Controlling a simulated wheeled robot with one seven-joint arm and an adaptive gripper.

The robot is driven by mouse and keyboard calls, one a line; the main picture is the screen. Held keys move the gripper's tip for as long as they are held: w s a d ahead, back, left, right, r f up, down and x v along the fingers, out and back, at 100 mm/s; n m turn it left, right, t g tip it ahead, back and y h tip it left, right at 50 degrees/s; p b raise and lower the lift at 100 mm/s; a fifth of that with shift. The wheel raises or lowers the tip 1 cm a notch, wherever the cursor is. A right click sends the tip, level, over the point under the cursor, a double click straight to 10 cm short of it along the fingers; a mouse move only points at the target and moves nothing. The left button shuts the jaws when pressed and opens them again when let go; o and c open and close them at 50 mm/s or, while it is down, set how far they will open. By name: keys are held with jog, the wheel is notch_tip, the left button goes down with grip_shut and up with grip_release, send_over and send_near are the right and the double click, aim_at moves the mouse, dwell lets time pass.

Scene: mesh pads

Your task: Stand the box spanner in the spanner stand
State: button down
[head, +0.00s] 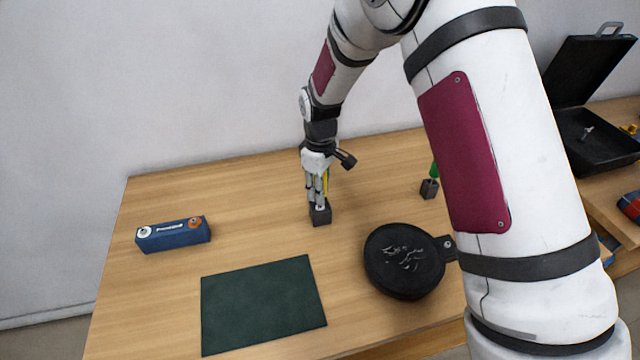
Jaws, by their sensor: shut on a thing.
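My gripper (319,197) points down at the middle of the table, directly over a small dark block (321,217) that looks like the spanner stand. It is shut on a thin, upright thing, taken to be the box spanner, which is mostly hidden between the fingers. A pale bit shows at the block's top, right under the fingertips. I cannot tell whether the spanner is inside the stand's hole or only just above it. A yellow strip shows beside the fingers; I cannot tell what it belongs to.
A second dark block (429,189) with a green thing (434,170) upright in it stands to the right, partly behind my arm. A round black dish (403,285), a dark green mat (262,303) and a blue box (173,235) lie on the wooden table (240,205). An open black case (598,140) stands far right.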

jog(key=shift+f, duration=0.55)
jog(key=c, duration=1.2)
grip_release()
jog(key=shift+c, duration=0.2)
